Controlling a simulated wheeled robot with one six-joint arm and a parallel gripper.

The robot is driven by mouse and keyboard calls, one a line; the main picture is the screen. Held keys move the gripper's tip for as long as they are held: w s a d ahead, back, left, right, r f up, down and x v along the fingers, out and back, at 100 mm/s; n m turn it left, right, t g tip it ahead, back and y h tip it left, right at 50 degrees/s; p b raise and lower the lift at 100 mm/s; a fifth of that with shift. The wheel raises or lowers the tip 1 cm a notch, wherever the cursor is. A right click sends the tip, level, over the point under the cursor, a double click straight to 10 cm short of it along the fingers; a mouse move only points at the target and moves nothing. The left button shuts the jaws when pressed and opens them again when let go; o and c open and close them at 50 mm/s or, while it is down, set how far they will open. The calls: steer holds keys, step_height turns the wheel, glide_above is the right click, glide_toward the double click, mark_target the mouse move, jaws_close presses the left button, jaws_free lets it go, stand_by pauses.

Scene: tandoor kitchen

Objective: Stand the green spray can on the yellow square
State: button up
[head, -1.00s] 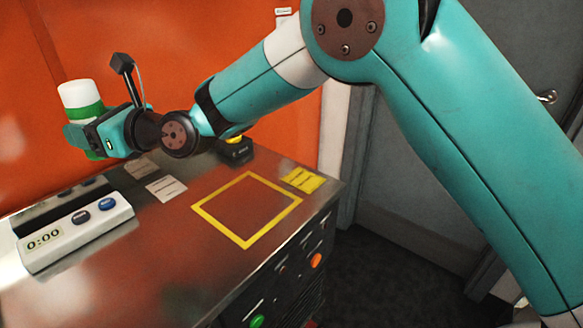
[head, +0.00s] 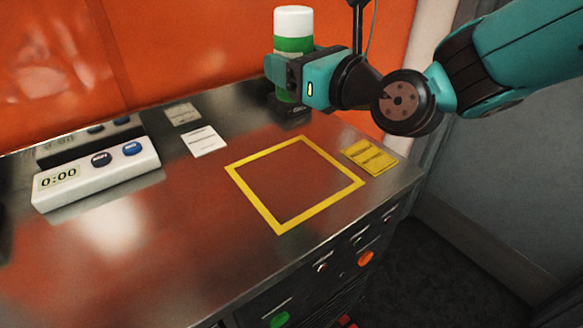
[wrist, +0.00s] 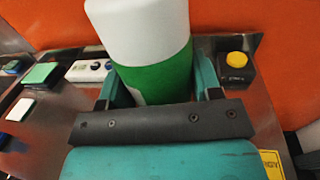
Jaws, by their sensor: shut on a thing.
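The green spray can (head: 293,44), with a white cap and a green and white body, is upright in my gripper (head: 290,75). It also fills the middle of the wrist view (wrist: 155,75), between the two teal fingers. My gripper is shut on the can and holds it above the back part of the metal worktop. The can's lower end is partly hidden by my gripper. The yellow square (head: 251,197) is an empty outline on the worktop, in front of and below my gripper in the head view.
A white timer (head: 97,175) reading 0:00 stands at the left. A white paper card (head: 204,141) and a yellow note (head: 370,157) lie beside the square. A dark box with a yellow button (wrist: 237,66) stands near the back edge. An orange wall (head: 190,45) rises behind.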

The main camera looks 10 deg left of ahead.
step_height(320, 180, down, 17)
steer(key=b, duration=0.7)
steer(key=shift+a+r, duration=0.1)
steer(key=shift+r, duration=0.1)
steer(key=shift+f, duration=0.15)
steer(key=o, duration=1.1)
